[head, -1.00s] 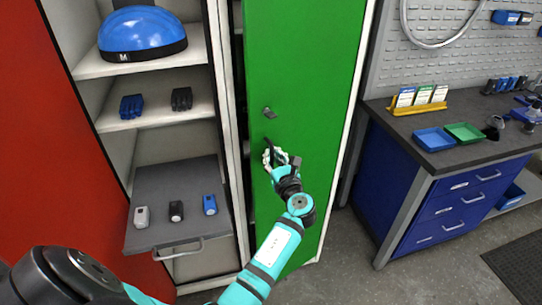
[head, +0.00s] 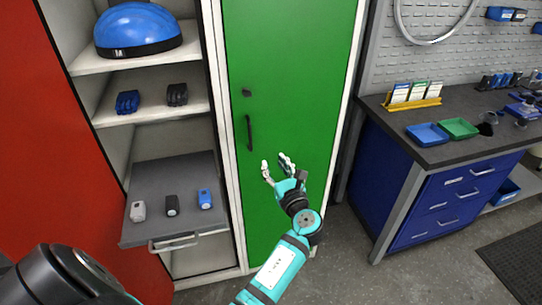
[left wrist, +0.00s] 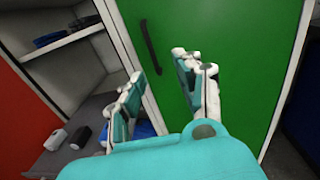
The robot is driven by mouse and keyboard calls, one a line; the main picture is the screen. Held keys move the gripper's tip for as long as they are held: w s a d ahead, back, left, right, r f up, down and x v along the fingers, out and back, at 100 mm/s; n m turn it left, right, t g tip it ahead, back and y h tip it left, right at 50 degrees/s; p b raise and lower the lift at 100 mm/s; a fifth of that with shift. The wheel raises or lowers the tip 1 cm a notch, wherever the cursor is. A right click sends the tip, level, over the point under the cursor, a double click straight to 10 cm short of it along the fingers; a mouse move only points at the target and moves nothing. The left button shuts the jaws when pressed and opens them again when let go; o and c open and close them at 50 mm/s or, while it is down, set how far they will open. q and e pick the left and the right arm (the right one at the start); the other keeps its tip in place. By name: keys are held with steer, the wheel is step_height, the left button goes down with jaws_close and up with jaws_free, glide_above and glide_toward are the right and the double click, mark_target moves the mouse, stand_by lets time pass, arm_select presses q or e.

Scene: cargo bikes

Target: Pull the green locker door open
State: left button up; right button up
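The green locker door (head: 290,110) stands in the middle of the head view and looks shut against its frame. Its dark vertical bar handle (head: 250,132) is near the left edge, below a small dark lock (head: 246,92). My left gripper (head: 275,168) is open and empty, below and right of the handle, apart from it. In the left wrist view, the two fingers (left wrist: 165,88) are spread wide. The handle (left wrist: 150,48) shows beyond them, in the gap between the fingertips, against the green door (left wrist: 235,50). My right gripper is not in view.
On the left, an open locker has shelves with a blue helmet (head: 138,30), gloves and a pulled-out grey drawer (head: 150,215). A red door (head: 50,150) is at far left. A blue workbench (head: 400,200) stands right. Grey floor is free between.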

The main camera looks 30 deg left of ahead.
arm_select(q)
steer(key=v, duration=0.5)
steer(key=shift+s, duration=0.15)
steer(key=shift+a+f, duration=0.1)
steer(key=s+d+f+n+g+h, duration=0.1)
steer(key=d+f+h, duration=0.15)
steer(key=f, duration=0.85)
steer(key=s+d+f+n+h, duration=0.15)
steer(key=f+h, duration=0.25)
steer(key=f, duration=0.7)
steer(key=s+d+f+n+g+h, duration=0.1)
steer(key=s+d+f+n+h, duration=0.1)
steer(key=s+f, duration=0.45)
steer(key=s+d+f+n+g+h, duration=0.2)
steer(key=s+f, duration=0.1)
steer(key=f, duration=0.7)
steer(key=s+f+n+g+h, duration=0.1)
steer(key=s+f+n, duration=0.4)
steer(key=s, duration=0.6)
steer(key=s+f+n+g+h, duration=0.1)
steer(key=s+f+n+g, duration=0.2)
steer(key=s+f+n, duration=0.3)
steer(key=s+a+f+n+g+h, duration=0.1)
steer(key=s+f+n, duration=0.4)
steer(key=s, duration=1.1)
steer(key=shift+s+f+g+h, duration=0.4)
steer(key=shift+h, duration=0.05)
